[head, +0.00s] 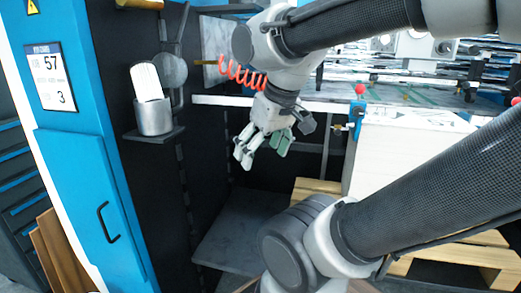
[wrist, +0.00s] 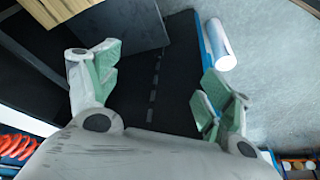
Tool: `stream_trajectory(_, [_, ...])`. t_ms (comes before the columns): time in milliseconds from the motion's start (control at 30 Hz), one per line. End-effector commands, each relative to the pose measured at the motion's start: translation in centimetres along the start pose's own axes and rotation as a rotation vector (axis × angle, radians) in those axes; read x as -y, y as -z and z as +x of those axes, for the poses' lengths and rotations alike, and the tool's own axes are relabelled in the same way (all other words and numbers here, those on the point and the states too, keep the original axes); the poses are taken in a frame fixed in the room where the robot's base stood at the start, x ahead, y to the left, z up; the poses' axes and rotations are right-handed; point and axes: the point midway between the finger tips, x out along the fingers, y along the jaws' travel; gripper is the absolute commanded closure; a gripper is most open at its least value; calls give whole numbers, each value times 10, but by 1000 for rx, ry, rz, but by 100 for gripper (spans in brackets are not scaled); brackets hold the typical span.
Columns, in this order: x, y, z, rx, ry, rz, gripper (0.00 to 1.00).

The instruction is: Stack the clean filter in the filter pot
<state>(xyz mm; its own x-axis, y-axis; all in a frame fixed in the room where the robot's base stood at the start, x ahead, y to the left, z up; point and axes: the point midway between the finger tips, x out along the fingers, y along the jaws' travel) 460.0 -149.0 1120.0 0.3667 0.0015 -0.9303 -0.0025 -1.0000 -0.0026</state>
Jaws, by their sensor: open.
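The white filter (head: 146,82) stands in the grey metal filter pot (head: 154,117) in the head view, at the left. Its lower end is hidden inside the pot and its upper part leans a little to the left. The pot rests on a small dark shelf. My gripper (head: 262,150) is open and empty, to the right of the pot and a little lower, clearly apart from it. In the wrist view my gripper (wrist: 158,78) shows two spread fingers with green pads and nothing between them.
The small shelf (head: 155,135) juts from a dark panel beside a blue cabinet (head: 95,180). A white stack (head: 400,150) on a wooden pallet (head: 315,188) stands right of my gripper. A white cylinder (wrist: 219,44), which I cannot identify, shows in the wrist view.

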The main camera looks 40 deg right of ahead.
Motion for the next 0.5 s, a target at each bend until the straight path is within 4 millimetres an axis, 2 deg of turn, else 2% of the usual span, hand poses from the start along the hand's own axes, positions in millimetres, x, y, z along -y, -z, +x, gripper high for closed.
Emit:
stream_trajectory(167, [1,1,0,0,2,-5,19])
stream_trajectory(267, [8,3,2,7,15,-38,19])
stream_trajectory(367, [25,8,10,38,42,-114,19])
stream_trajectory(500, [67,40,10,63,84,-292,19])
